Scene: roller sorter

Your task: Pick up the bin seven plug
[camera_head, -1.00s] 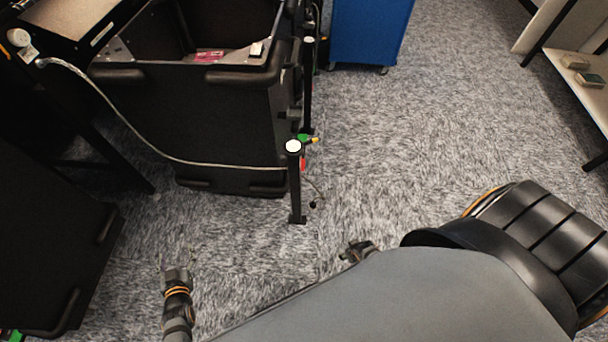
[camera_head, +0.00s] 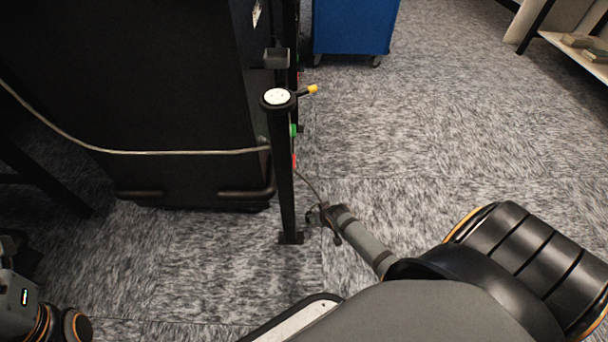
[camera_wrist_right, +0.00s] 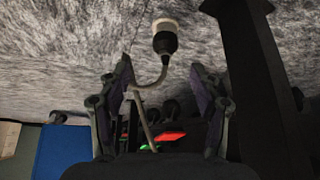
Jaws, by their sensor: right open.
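A plug (camera_wrist_right: 166,38) with a black body and a pale end hangs on a thin curved cable in the right wrist view. The cable (camera_wrist_right: 148,115) passes between the fingers of my right gripper (camera_wrist_right: 165,88), which is open, one finger on each side. The plug lies beyond the fingertips, apart from them. In the head view my right gripper (camera_head: 325,214) is beside the lower end of the cable (camera_head: 308,184), right of the black post (camera_head: 285,190); the plug is hard to make out there. My left gripper is at the left edge, dark and partly cut off.
The post has a round pale cap (camera_head: 277,97), and a grey cable (camera_head: 150,152) runs left from it. A blue cart (camera_head: 352,27) stands behind. The carpet to the right is clear up to the shelf (camera_head: 580,50).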

